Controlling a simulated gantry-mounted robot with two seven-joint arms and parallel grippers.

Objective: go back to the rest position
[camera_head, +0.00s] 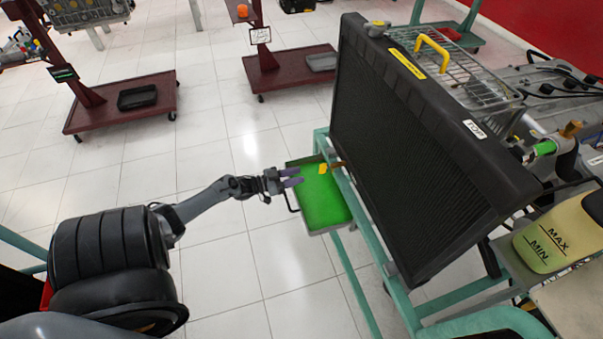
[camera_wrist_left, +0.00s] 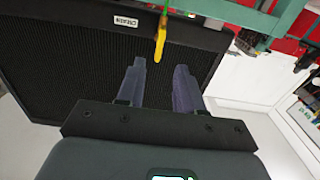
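My left gripper (camera_head: 291,177) is over the near-left edge of the green tray (camera_head: 322,205), on the left side of the radiator stand. Its two purple-grey fingers are apart with nothing between them. In the left wrist view my left gripper (camera_wrist_left: 158,72) also shows open and empty, pointing at the black radiator (camera_wrist_left: 70,60). A small yellow piece (camera_wrist_left: 160,42) shows just beyond the fingertips, and it appears apart from them. My right gripper is not in view.
The large black radiator (camera_head: 410,150) leans on a green frame (camera_head: 372,235) right of my gripper. A yellow-green reservoir (camera_head: 548,243) is at the lower right. Dark red wheeled stands (camera_head: 130,115) are at the back left. Bare tiled floor (camera_head: 225,255) lies around my left arm.

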